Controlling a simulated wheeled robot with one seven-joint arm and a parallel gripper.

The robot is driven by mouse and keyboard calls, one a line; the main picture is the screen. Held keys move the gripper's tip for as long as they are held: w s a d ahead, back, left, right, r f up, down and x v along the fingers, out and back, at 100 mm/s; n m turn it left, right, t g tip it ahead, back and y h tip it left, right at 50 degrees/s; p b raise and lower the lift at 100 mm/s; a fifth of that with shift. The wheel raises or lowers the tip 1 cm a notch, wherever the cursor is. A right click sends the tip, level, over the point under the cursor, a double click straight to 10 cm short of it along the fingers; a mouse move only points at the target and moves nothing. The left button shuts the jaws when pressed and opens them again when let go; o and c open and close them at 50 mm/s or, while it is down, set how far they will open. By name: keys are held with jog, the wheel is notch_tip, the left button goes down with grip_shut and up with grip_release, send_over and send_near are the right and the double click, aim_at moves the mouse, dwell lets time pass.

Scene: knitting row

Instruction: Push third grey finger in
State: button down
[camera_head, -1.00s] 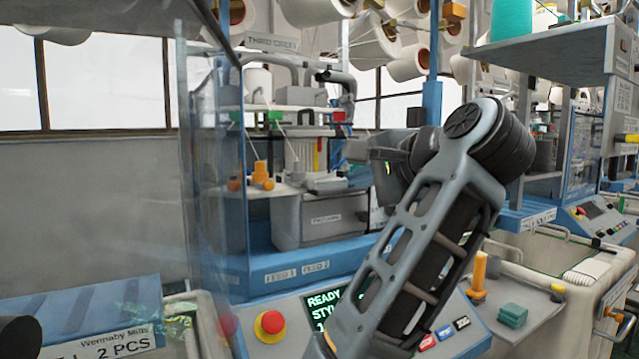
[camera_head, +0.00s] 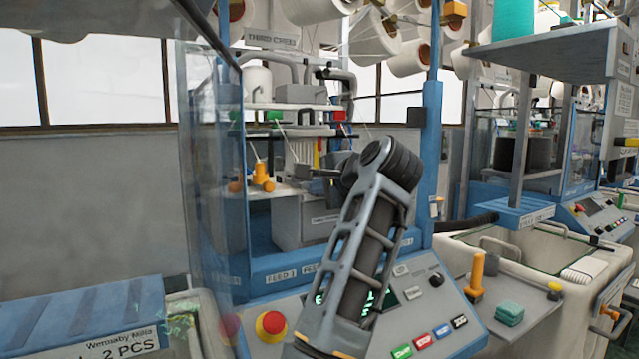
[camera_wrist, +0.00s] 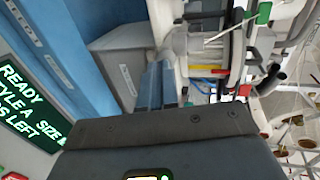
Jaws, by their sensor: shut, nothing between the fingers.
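My gripper (camera_head: 303,171) reaches left into the knitting machine (camera_head: 306,225), in front of its needle bed. In the wrist view its narrow blue-grey fingers (camera_wrist: 158,88) are together, with nothing held, and point into the pale machine parts. My arm and gripper hide part of the bed in the head view.
A clear guard (camera_head: 215,180) stands open at the left, and a blue post (camera_head: 432,150) stands at the right. Below are a red emergency button (camera_head: 270,323) and the control panel (camera_head: 425,300).

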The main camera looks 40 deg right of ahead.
jog(key=shift+w, duration=0.1)
jog(key=w, duration=0.1)
jog(key=w+d, duration=0.1)
jog(key=w, duration=0.1)
jog(key=shift+w+r, duration=0.1)
jog(key=shift+w, duration=0.05)
dwell(0.5)
